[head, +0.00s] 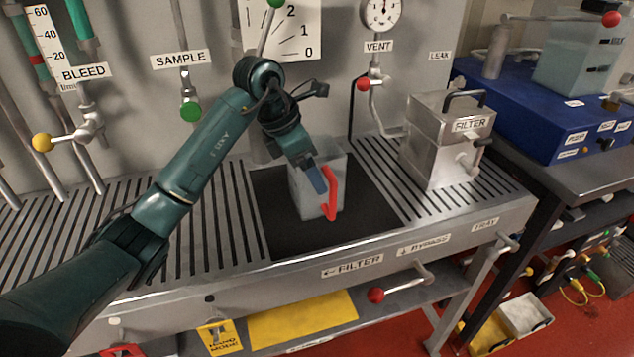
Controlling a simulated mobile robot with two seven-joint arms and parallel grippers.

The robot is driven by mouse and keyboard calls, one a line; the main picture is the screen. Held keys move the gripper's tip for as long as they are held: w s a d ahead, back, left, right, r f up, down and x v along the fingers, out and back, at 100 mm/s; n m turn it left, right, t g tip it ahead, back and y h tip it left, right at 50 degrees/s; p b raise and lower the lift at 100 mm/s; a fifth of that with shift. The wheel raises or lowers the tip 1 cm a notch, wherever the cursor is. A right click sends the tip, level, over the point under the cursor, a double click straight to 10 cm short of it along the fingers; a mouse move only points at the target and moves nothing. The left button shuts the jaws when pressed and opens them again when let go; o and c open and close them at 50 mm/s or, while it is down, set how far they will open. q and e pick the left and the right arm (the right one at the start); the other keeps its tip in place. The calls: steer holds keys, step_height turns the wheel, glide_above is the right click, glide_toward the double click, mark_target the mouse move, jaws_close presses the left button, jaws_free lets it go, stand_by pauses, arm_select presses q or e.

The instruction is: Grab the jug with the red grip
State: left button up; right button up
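The jug (305,203) is a pale, translucent container with a red grip (332,195) on its right side. It stands upright on a black mat (280,237) set in the slatted metal bench. My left gripper (318,182) reaches down over the jug from above, its blue-grey finger just left of the red grip and overlapping the jug's front. The jaw opening is not clear from this angle, and I cannot tell whether the finger touches the grip. My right gripper is not in view.
A metal box labelled FILTER (445,140) stands right of the mat. A red-knobbed VENT valve (364,84) and a green SAMPLE knob (190,111) are on the wall behind. A red-knobbed lever (376,296) projects at the bench front. Slatted bench left of the mat is mostly clear.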

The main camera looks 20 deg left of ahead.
arm_select(q)
steer(key=c, duration=0.5)
steer(key=shift+r, duration=0.1)
